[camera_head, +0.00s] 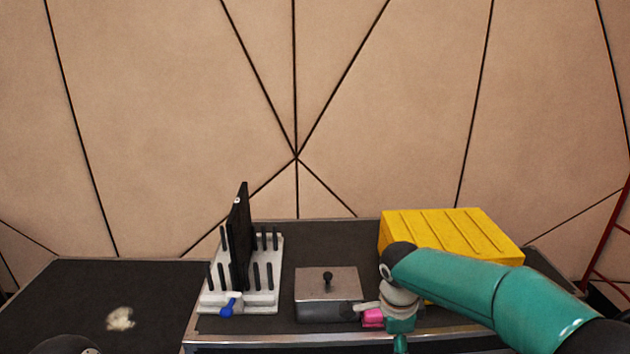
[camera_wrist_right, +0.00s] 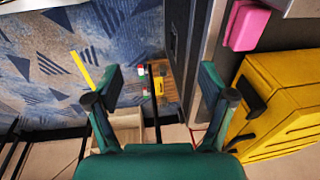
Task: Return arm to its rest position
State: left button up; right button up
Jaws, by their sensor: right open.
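My right arm (camera_head: 460,285) is teal and reaches in from the right, in front of a yellow box, with its wrist bent down at the table's front edge. In the right wrist view my right gripper (camera_wrist_right: 160,98) is open and empty, its two fingers wide apart. Between and beyond the fingers are the patterned floor and some small blurred objects. In the head view the gripper is mostly cut off by the bottom edge. My left gripper is not in view.
A pink block (camera_head: 373,318) lies beside the wrist, left of the yellow box (camera_head: 450,232). A grey lidded box (camera_head: 328,294) and a white pegged rack (camera_head: 262,299) holding a black panel (camera_head: 239,240) stand further left. A whitish patch (camera_head: 121,318) lies on the left tabletop, otherwise clear.

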jog(key=s+d+f+g+y+p, duration=0.1)
jog(key=s+d+f+g+p, duration=0.3)
jog(key=s+f, duration=0.9)
jog(key=s+a+f+n+t+y, duration=0.1)
jog(key=s+a+f+n+y, duration=0.1)
jog(key=n, duration=0.6)
jog(key=s+a+f+n+t+y+p, duration=0.1)
jog(key=s+a+f+n+t+y, duration=0.1)
jog(key=s+a+f+n, duration=0.3)
jog(key=shift+s+a+f+n, duration=0.25)
jog(key=shift+s+f+n, duration=1.05)
jog(key=shift+s, duration=0.95)
jog(key=shift+r, duration=0.1)
